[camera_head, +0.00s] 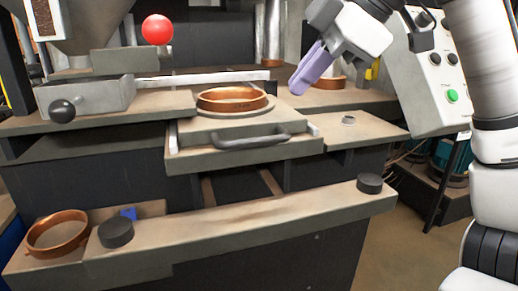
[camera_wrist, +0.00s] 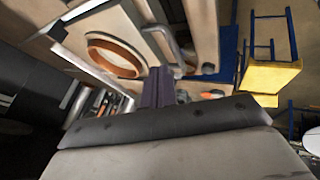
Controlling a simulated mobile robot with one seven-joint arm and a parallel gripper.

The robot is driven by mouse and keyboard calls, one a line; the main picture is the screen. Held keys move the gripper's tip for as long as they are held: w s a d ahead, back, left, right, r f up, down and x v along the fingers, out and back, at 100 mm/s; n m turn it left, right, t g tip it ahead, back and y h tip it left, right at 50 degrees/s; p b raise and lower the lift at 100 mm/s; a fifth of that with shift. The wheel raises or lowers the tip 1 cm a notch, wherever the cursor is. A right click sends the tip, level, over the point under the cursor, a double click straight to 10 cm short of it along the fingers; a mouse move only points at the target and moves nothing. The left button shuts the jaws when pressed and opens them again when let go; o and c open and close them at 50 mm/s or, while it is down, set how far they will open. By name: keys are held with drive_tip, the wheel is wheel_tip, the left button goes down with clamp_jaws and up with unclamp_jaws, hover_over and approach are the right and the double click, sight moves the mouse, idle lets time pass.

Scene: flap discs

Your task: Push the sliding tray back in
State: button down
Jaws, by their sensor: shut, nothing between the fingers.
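The sliding tray (camera_head: 190,132) is a grey plate in the middle of the machine, standing out toward the front. Its dark bar handle (camera_head: 252,141) runs along the front; the handle also shows in the wrist view (camera_wrist: 168,42). A copper ring (camera_head: 232,107) sits on a round seat on the tray, and shows in the wrist view (camera_wrist: 120,71). My gripper (camera_head: 297,91) has purple fingers, shut and empty. It is above and to the right of the tray, apart from the handle. The fingers (camera_wrist: 158,84) also show in the wrist view.
A grey drawer (camera_head: 90,97) with a black knob and a red ball (camera_head: 157,29) are at the left. A control box (camera_head: 437,85) stands at the right. The lower front ledge (camera_head: 240,222) holds black discs (camera_head: 116,232). Another copper ring (camera_head: 58,248) lies at lower left.

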sight(266, 123)
drive_tip(key=b+x, duration=0.2)
drive_tip(key=x, duration=0.8)
drive_tip(key=shift+a, duration=0.1)
